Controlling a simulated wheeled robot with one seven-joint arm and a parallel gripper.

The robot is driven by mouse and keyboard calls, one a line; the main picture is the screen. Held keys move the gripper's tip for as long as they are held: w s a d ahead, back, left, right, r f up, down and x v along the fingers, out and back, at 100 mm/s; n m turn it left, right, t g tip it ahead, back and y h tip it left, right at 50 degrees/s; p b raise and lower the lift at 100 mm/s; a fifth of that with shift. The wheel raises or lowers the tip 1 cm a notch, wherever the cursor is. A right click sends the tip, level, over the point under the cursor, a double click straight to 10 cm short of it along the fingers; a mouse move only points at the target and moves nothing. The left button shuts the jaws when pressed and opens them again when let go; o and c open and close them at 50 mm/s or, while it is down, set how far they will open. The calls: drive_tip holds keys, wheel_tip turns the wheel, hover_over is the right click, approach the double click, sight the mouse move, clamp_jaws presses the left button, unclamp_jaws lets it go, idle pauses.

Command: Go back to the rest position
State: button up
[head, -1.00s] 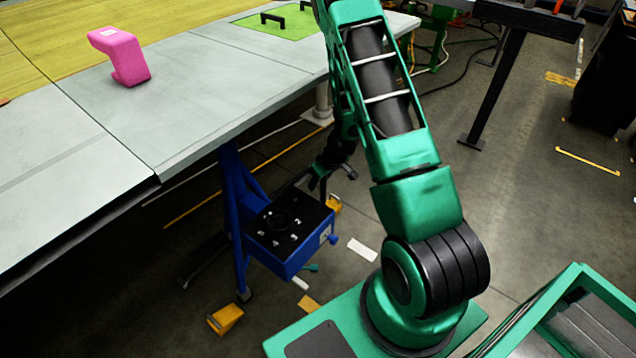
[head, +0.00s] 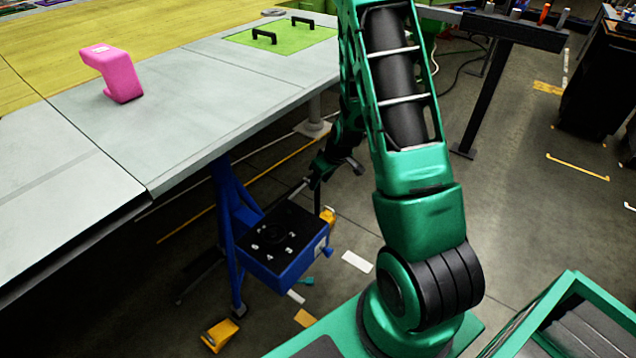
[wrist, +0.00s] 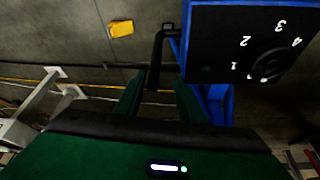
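My gripper (head: 318,176) hangs low beside the table, just above and behind a blue box with a black numbered top (head: 268,232). In the wrist view my gripper (wrist: 158,98) has its two green fingers apart, with a gap between them. The blue box shows there too, its black face (wrist: 240,45) at the upper right with white numerals and a round dark knob. A bent black handle (wrist: 155,60) extends from the box and appears in line with the finger gap. I see nothing clamped; whether the handle touches a finger cannot be told.
The grey table edge (head: 215,142) lies left of my arm, with a pink block (head: 121,78) and a green plate with black handles (head: 275,38) on top. A blue stand (head: 232,200) supports the box. Open floor (head: 530,220) lies to the right.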

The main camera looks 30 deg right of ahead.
idle(0.4)
drive_tip(key=s+r+m+g, duration=0.2)
drive_tip(key=s+r+m, duration=0.2)
drive_tip(key=s+r, duration=1.2)
drive_tip(key=s+a+r+m+g, duration=0.1)
drive_tip(key=s+r+m, duration=0.1)
drive_tip(key=s+r, duration=0.3)
drive_tip(key=s+a+r+m+g, duration=0.1)
drive_tip(key=s+r, duration=0.5)
drive_tip(key=s, duration=0.6)
drive_tip(key=shift+a+r+m+g, duration=0.25)
drive_tip(key=shift+a+m+g, duration=0.05)
drive_tip(key=shift+a+m, duration=0.35)
drive_tip(key=shift+w+f+h, duration=0.25)
drive_tip(key=shift+w+h, duration=0.05)
drive_tip(key=shift+w, duration=0.25)
drive_tip(key=shift+c, duration=0.6)
